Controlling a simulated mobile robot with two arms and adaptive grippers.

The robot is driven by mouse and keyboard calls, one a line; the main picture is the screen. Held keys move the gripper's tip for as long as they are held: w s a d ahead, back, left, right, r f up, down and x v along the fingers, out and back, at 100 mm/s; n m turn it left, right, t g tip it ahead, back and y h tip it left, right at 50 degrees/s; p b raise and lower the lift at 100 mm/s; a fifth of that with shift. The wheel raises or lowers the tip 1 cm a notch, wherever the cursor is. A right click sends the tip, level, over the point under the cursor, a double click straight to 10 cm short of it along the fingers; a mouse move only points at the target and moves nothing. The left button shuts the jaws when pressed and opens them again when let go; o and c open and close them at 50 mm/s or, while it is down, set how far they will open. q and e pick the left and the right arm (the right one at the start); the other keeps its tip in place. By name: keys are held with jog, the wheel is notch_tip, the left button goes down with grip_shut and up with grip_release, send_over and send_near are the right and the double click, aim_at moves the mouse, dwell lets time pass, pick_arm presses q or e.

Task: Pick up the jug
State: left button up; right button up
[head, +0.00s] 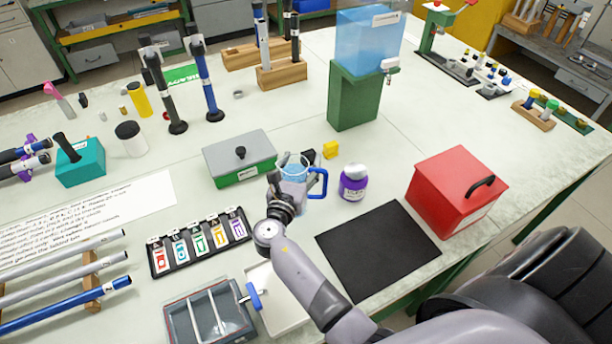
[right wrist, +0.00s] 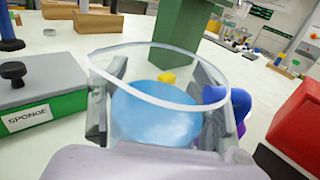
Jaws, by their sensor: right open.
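The jug (head: 293,168) is clear with a pale rim, blue liquid inside and a blue handle on its right side. It stands upright on the bench, just right of the grey-lidded green sponge box. My right gripper (head: 284,190) is at the near side of the jug and hides its lower part. In the right wrist view the jug (right wrist: 155,115) fills the space between the spread fingers of the right gripper (right wrist: 158,105), one finger on each side. Whether they touch its wall cannot be told. My left gripper does not show.
The sponge box (head: 240,172) is close on the left. A purple-labelled jar (head: 353,184) and a yellow block (head: 330,150) are near the jug. A green stand with a blue tank (head: 356,95) rises behind. A black mat (head: 377,250) and red box (head: 455,190) lie to the right.

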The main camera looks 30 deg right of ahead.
jog(key=shift+w+d+f, duration=0.1)
jog(key=shift+w+d, duration=0.05)
jog(key=shift+s+a+r, duration=0.45)
jog(key=shift+a, duration=0.25)
jog(key=shift+c, duration=1.4)
jog(key=shift+d, duration=0.1)
jog(key=shift+c, duration=0.7)
jog(key=shift+w+d+f, duration=0.1)
jog(key=shift+d+f, duration=0.05)
jog(key=shift+c, duration=3.2)
jog(key=shift+f, duration=0.1)
jog(key=c, duration=0.3)
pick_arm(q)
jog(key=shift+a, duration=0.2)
pick_arm(e)
grip_shut()
